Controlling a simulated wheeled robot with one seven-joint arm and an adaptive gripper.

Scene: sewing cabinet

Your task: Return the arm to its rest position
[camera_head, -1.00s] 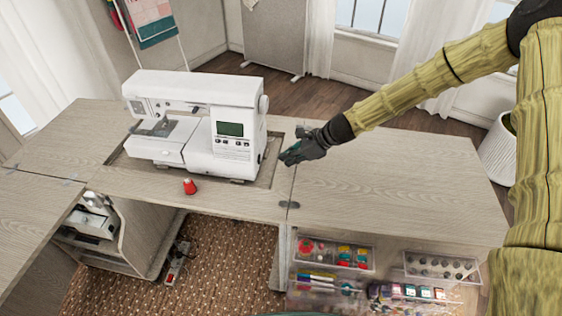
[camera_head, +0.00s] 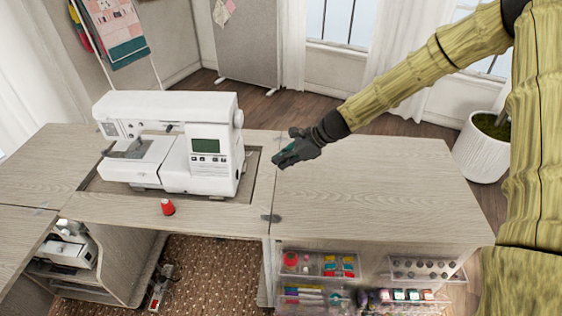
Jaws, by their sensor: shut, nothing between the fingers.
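My gripper (camera_head: 281,161) is dark with a teal tip. It is shut and empty, above the tabletop just right of the sewing machine. My arm, in a yellow-green sleeve, reaches in from the upper right. The white sewing machine (camera_head: 216,112) sits in the recess of the cabinet top. A red thread spool (camera_head: 167,207) stands on the table in front of the machine.
The right leaf of the cabinet top (camera_head: 372,200) is bare. Clear trays of sewing supplies (camera_head: 322,266) sit below its front edge. A white planter (camera_head: 482,150) stands on the floor at right. A grey board (camera_head: 246,45) stands behind.

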